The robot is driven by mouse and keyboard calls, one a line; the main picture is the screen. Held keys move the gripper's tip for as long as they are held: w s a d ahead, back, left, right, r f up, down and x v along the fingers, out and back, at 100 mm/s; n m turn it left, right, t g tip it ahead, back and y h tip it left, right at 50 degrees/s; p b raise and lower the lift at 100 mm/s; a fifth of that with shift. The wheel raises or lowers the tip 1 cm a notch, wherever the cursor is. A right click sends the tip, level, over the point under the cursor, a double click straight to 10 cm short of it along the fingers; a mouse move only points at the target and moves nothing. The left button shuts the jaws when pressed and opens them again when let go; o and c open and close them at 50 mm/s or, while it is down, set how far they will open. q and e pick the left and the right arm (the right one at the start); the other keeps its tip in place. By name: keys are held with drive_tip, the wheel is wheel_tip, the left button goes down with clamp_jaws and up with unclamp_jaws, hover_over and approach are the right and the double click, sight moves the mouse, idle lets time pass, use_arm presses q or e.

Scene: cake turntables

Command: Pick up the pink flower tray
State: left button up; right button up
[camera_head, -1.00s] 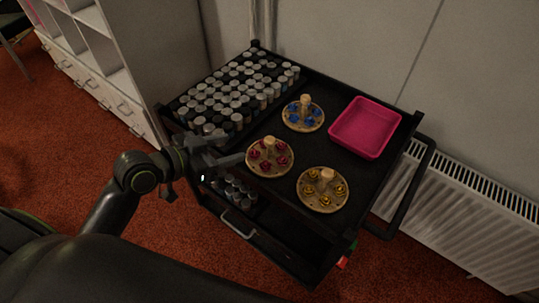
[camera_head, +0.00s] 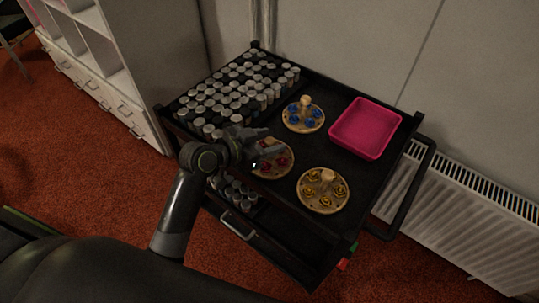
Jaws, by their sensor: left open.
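The pink flower tray (camera_head: 284,168) is a round wooden plate with pinkish-red flowers, on the left front part of the black cart's top. My left gripper (camera_head: 274,147) is open and hangs over this tray, covering its centre post and left part. I cannot tell whether the fingers touch it or surround the post. A round tray with blue flowers (camera_head: 293,125) stands behind it. A round tray with yellow flowers (camera_head: 331,205) stands to its right front. My right gripper is not in view.
Many small jars (camera_head: 240,85) fill the left part of the black cart (camera_head: 355,185). A pink square bin (camera_head: 366,128) sits at the back right. A white shelf unit (camera_head: 135,85) stands left of the cart, a radiator (camera_head: 470,205) to the right.

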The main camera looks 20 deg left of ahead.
use_arm(q)
drive_tip(key=shift+x, duration=1.45)
drive_tip(key=shift+c, duration=0.2)
clamp_jaws()
